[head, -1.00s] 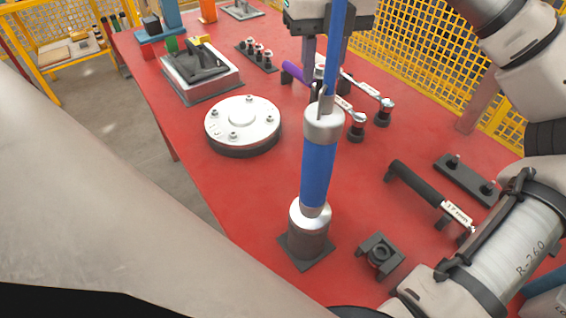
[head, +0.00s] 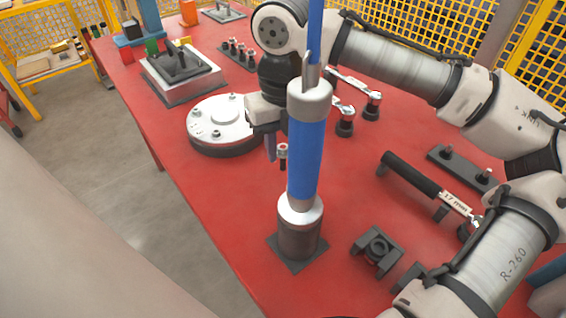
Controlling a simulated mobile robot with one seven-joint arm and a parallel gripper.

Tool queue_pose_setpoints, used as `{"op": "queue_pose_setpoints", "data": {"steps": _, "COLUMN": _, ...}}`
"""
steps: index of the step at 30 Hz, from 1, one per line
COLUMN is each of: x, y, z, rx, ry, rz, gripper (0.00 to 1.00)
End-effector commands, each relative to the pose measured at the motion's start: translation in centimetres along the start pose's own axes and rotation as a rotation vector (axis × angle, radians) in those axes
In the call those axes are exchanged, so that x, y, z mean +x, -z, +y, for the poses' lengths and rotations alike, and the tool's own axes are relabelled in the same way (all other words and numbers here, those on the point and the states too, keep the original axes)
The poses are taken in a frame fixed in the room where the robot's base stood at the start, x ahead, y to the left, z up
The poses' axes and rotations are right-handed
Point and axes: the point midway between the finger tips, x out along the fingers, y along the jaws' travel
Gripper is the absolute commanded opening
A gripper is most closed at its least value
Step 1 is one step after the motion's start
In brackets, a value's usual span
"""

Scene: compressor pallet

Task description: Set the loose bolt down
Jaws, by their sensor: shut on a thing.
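My gripper (head: 275,153) points down over the red table, just right of the round silver cover. It is shut on the loose bolt (head: 283,151), a small piece with a silver head and dark shank, which hangs upright at the fingers. The blue tool partly hides the gripper and wrist. Whether the bolt touches the table I cannot tell. The round cover (head: 222,122) lies on a dark base with several bolts on its top; its right edge is behind my gripper.
The upright blue tool (head: 307,160) stands in a grey holder (head: 299,235) close in front. Wrenches (head: 358,90), a black-handled torque wrench (head: 412,177) and a dark block (head: 377,249) lie to the right. A bolt rack (head: 238,55) stands behind. Red table is clear at front left.

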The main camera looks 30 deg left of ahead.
Motion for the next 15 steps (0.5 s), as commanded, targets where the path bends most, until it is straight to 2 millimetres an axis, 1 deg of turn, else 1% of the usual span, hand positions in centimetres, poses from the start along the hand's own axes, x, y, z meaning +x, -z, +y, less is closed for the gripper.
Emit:
{"op": "queue_pose_setpoints", "data": {"steps": 4, "x": 1.4, "y": 0.0, "z": -0.1, "rx": 0.001, "ry": 0.001, "rz": 0.001, "gripper": 0.05}}
{"op": "queue_pose_setpoints", "data": {"steps": 9, "x": 3.9, "y": 0.0, "z": -0.1, "rx": 0.0, "ry": 0.001, "rz": 0.001, "gripper": 0.05}}
{"op": "queue_pose_setpoints", "data": {"steps": 12, "x": 4.7, "y": 0.0, "z": -0.1, "rx": -0.001, "ry": 0.001, "rz": 0.0, "gripper": 0.05}}
{"op": "queue_pose_setpoints", "data": {"steps": 15, "x": 4.7, "y": 0.0, "z": 0.0, "rx": -0.001, "ry": 0.0, "rz": -0.001, "gripper": 0.05}}
